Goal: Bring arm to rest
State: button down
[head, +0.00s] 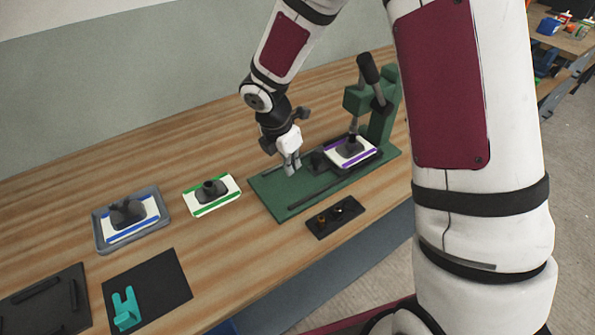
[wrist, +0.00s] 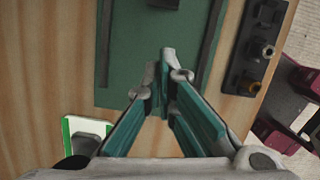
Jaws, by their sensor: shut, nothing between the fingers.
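My gripper (head: 291,168) is shut and empty, above the left part of the green press base (head: 279,205) on the wooden bench. In the wrist view my gripper (wrist: 160,62) points down over the green plate (wrist: 128,85), with its fingertips close together. Whether the fingertips touch the plate, I cannot tell. My arm reaches in from the upper right of the head view.
A green lever press (head: 381,115) with a purple-edged white block (head: 336,147) stands right of my gripper. A black button box (head: 335,217) sits in front. Left are a green-edged block (head: 230,183), a grey tray (head: 98,232), a black mat (head: 170,280) and a teal piece (head: 126,312).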

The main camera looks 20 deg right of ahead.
jog(key=shift+v, duration=2.35)
